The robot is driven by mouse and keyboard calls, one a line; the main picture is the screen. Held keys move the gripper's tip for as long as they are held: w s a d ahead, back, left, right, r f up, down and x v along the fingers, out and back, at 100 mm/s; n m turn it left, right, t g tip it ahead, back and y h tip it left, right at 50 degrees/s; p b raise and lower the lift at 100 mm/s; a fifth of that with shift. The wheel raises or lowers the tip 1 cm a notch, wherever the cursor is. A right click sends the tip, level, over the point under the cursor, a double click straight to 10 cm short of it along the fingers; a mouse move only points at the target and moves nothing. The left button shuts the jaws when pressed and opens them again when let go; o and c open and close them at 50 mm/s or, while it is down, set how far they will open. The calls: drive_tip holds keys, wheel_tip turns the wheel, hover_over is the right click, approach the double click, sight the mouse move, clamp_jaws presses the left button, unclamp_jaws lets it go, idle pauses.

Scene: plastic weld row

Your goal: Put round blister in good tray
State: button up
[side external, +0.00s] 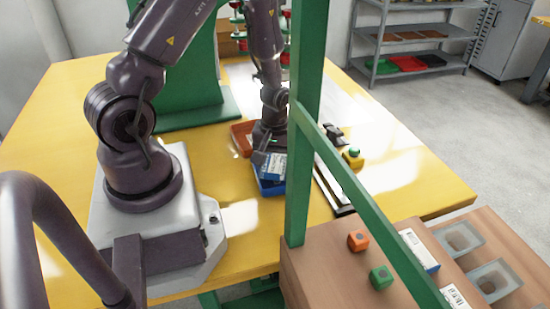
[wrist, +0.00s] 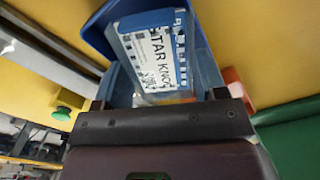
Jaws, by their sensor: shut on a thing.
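My gripper (side external: 268,143) points down over the blue tray (side external: 272,190) on the yellow table. It is shut on a blister pack (wrist: 160,55) with a white printed label, a blue top band and clear plastic sides. The label partly reads "TAR KNO". In the wrist view the pack lies over the blue tray (wrist: 97,38), whose rim shows around it. In the side view the pack (side external: 270,166) shows tilted at the tray's opening; I cannot tell whether it touches the tray floor. The pack's lower end and any round part are hidden by the jaws.
A red-orange tray (side external: 241,138) stands right behind the blue one. A yellow box with a green button (side external: 352,159) and dark parts lie to the right, past a rail. A green post (side external: 302,120) stands in front.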

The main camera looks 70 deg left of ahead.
drive_tip(key=o, duration=0.8)
drive_tip(key=shift+f, duration=0.1)
drive_tip(key=d+r+m+t, duration=0.1)
drive_tip(key=d+r+m, duration=0.2)
drive_tip(key=r, duration=0.8)
drive_tip(key=d+r+m+t, duration=0.1)
drive_tip(key=d+r+m, duration=0.15)
drive_tip(key=r, duration=0.95)
drive_tip(key=shift+s+d+r+m+t, duration=0.6)
drive_tip(key=shift+s+d+r+m, duration=0.55)
drive_tip(key=shift+r, duration=0.35)
drive_tip(key=shift+s+d+r+m+t, duration=0.6)
drive_tip(key=shift+s+d+r+m, duration=0.4)
drive_tip(key=shift+s+r+m, duration=0.35)
drive_tip(key=shift+s+d+r+m+t, duration=0.6)
drive_tip(key=shift+s+d+r+m, duration=0.5)
drive_tip(key=shift+r, duration=0.5)
